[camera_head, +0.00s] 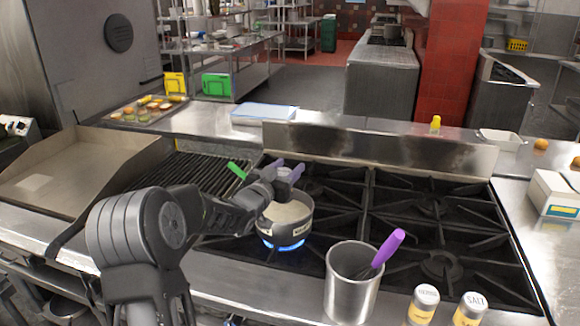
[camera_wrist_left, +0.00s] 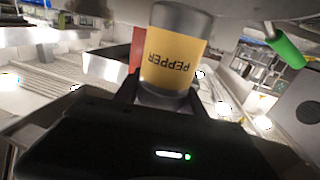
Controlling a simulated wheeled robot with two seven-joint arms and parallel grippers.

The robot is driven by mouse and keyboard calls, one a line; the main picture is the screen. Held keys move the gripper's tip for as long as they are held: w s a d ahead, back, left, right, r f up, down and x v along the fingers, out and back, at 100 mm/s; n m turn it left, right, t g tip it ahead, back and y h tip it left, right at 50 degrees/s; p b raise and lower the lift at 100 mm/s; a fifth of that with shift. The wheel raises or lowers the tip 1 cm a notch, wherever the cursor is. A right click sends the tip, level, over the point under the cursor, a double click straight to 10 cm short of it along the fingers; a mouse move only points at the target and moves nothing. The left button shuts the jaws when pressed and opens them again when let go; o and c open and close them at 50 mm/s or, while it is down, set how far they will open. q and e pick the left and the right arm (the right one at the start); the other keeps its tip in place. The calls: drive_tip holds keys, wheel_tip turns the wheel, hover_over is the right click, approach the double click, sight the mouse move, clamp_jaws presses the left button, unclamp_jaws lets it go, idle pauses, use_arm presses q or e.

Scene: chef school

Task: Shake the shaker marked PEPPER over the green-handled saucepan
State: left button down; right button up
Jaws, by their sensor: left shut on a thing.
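The green-handled saucepan (camera_head: 285,228) stands on a lit burner with a blue flame; its contents look pale. Its green handle (camera_head: 238,170) points back left and a green handle also shows in the left wrist view (camera_wrist_left: 287,47). My left gripper (camera_head: 286,171) is above the saucepan's back rim, shut on the shaker marked PEPPER (camera_wrist_left: 175,55). The wrist view shows its yellow label with the lettering upside down. In the head view the shaker is small and mostly hidden by the gripper, so its tilt is unclear there. My right gripper is not in view.
A steel pot (camera_head: 350,290) holding a purple-handled utensil (camera_head: 387,249) stands at the front. Beside it are a shaker marked SALT (camera_head: 469,311) and another shaker (camera_head: 423,304) whose word is too small to read surely. Empty burners (camera_head: 437,210) lie to the right.

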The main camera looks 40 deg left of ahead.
use_arm(q)
drive_tip(key=m+b, duration=0.4)
drive_tip(key=m, duration=0.4)
drive_tip(key=f+m+b, duration=0.1)
drive_tip(key=m+b, duration=0.3)
drive_tip(key=m, duration=0.4)
drive_tip(key=m+b, duration=0.4)
drive_tip(key=m, duration=0.4)
drive_tip(key=shift+a+f+b, duration=0.2)
drive_tip(key=shift+b, duration=0.1)
